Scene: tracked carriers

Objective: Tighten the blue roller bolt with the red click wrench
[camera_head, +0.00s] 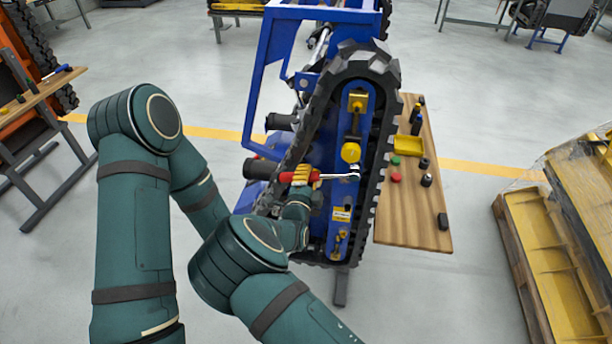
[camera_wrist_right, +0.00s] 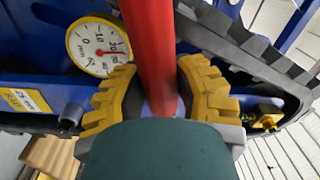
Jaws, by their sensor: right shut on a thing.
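The red click wrench (camera_head: 274,179) lies roughly level across the track's side, its silver shaft (camera_head: 332,177) pointing right. Its head (camera_head: 353,170) is at the blue side frame (camera_head: 342,192), just below a yellow round part. I cannot make out the blue roller bolt itself; the head may cover it. My right gripper (camera_head: 301,176) has its yellow fingers shut on the red handle. In the right wrist view the red handle (camera_wrist_right: 150,45) runs between the yellow finger pads (camera_wrist_right: 160,100). My left arm reaches in from the left, but its gripper is not visible.
A yellow-rimmed gauge (camera_wrist_right: 99,45) sits beside the handle in the wrist view. The black track (camera_head: 318,125) curves around the blue frame. A wooden bench (camera_head: 415,218) with small parts and a yellow tray (camera_head: 408,145) stands right. Pallets (camera_head: 530,240) stand further right; floor lies between.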

